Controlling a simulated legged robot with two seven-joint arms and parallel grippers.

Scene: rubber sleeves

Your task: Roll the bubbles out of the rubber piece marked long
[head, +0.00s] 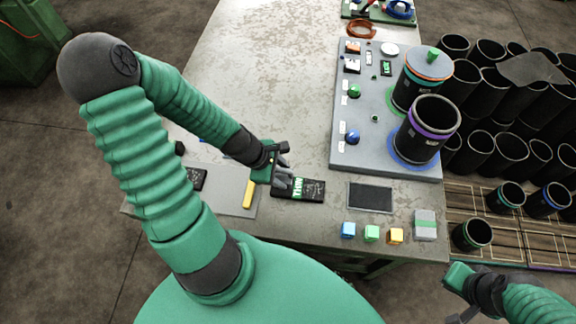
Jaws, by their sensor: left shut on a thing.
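A flat black piece (312,190) with a green label that seems to read THIN is at the table's near side. My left gripper (284,173) is at its left end, and its fingers overlap that end. It appears shut on this piece; the fingers hide the contact. Another black piece (198,177) with small markings lies left, partly behind my arm; I cannot read it. A yellow handle-like thing (249,194) is over the grey board (232,208), just beside the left gripper. I cannot make out the word long. My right gripper (462,297) is at the lower right, off the table; its fingers are unclear.
A grey panel (345,130) with knobs and two large black cylinders (421,135) stands at the right. A dark pad (370,197), coloured cubes (372,233) and a grey-green block (425,225) lie near the front edge. Black sleeves (483,150) fill the rack. The table's back middle is clear.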

